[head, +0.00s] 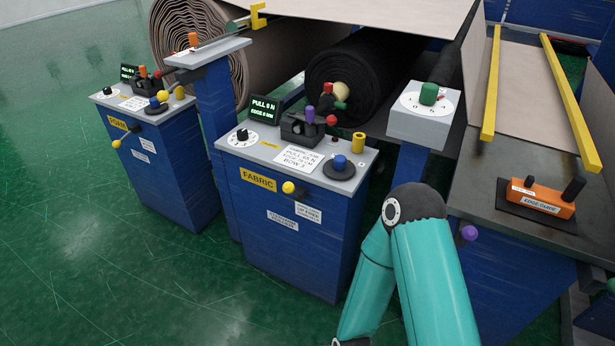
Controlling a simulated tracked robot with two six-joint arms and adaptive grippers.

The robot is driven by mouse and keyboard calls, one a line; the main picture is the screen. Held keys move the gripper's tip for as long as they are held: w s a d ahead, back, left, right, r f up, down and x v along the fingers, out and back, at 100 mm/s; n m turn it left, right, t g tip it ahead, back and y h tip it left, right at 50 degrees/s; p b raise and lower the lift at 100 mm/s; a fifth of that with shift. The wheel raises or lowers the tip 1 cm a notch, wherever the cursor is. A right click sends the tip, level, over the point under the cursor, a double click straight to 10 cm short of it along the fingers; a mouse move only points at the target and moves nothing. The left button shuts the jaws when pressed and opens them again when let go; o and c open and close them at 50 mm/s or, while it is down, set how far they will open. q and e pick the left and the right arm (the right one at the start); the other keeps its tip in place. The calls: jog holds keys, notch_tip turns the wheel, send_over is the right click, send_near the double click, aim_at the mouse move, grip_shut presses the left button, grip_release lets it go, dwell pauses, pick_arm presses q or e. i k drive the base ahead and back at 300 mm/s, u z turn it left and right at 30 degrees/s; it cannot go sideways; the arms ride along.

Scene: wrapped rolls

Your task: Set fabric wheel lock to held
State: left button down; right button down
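The fabric console (300,235) is a blue cabinet with a yellow FABRIC label (258,179). On its front a yellow ball knob (288,187) sits on a short dark lever. Its top carries a white dial with a black knob (242,135), a black block (300,128) with purple and red knobs, a blue knob on a dark round base (340,163), and a yellow cylinder (358,142). I cannot tell which control is the wheel lock or read its setting. A teal arm of mine (425,265) bends down in front, right of the console. Neither gripper shows.
A similar foam console (165,165) stands at left. A blue post (215,105) stands between the consoles. A grey box with a green knob (425,112) is at right, near a table with an orange edge guide (540,200). Green floor (100,270) at left is clear.

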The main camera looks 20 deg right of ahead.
aim_at(288, 187)
jog(key=z, duration=0.1)
jog(key=i, duration=1)
jog(key=z, duration=0.05)
